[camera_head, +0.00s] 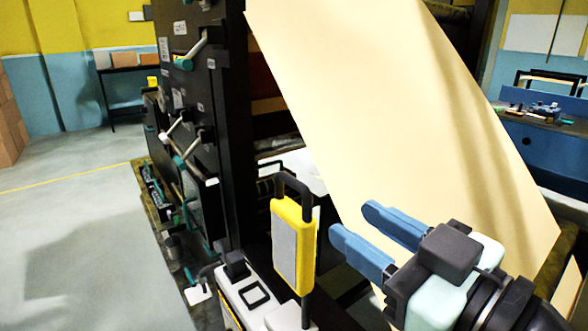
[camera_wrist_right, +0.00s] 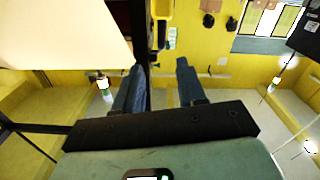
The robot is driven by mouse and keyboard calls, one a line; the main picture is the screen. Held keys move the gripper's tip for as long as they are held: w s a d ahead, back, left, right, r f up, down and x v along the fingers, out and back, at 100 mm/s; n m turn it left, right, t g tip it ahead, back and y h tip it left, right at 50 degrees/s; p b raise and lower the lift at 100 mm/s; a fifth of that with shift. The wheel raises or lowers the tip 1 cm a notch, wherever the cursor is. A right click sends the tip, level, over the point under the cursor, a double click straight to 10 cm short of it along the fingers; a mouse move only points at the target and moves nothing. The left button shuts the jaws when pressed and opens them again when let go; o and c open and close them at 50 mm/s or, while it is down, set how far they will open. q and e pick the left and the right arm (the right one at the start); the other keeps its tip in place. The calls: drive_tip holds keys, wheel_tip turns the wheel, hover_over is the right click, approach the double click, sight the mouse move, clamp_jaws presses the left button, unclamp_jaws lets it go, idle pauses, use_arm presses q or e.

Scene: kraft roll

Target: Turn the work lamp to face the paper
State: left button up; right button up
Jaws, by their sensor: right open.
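The work lamp (camera_head: 306,252) is a yellow upright case with a pale grey panel and a black bar handle. It stands on a dark post in the lower middle of the head view, with its panel turned toward the head camera. The paper (camera_head: 390,100) is a broad cream sheet slanting down behind it to the right. My right gripper (camera_head: 354,222) is open and empty, its two blue fingers pointing left toward the lamp, apart from it and in front of the paper. The paper also shows in the right wrist view (camera_wrist_right: 60,35). My left gripper is out of view.
A black machine frame (camera_head: 205,100) with levers and teal handles rises left of the paper. A light box with black parts (camera_head: 250,295) sits below the lamp. A blue bench (camera_head: 550,145) stands at the right. The floor at left is clear.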

sight(301, 189)
drive_tip(key=p+x, duration=0.4)
drive_tip(key=x, duration=0.7)
drive_tip(key=shift+w+a+r, duration=0.15)
drive_tip(key=shift+w+a, duration=0.05)
drive_tip(key=shift+w+a+p, duration=0.3)
drive_tip(key=shift+w+p, duration=0.15)
drive_tip(key=shift+w, duration=0.05)
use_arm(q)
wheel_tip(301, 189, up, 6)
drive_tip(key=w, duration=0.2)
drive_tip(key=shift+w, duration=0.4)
use_arm(e)
drive_tip(key=shift+s, duration=0.1)
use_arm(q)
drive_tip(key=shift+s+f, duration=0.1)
use_arm(e)
clamp_jaws()
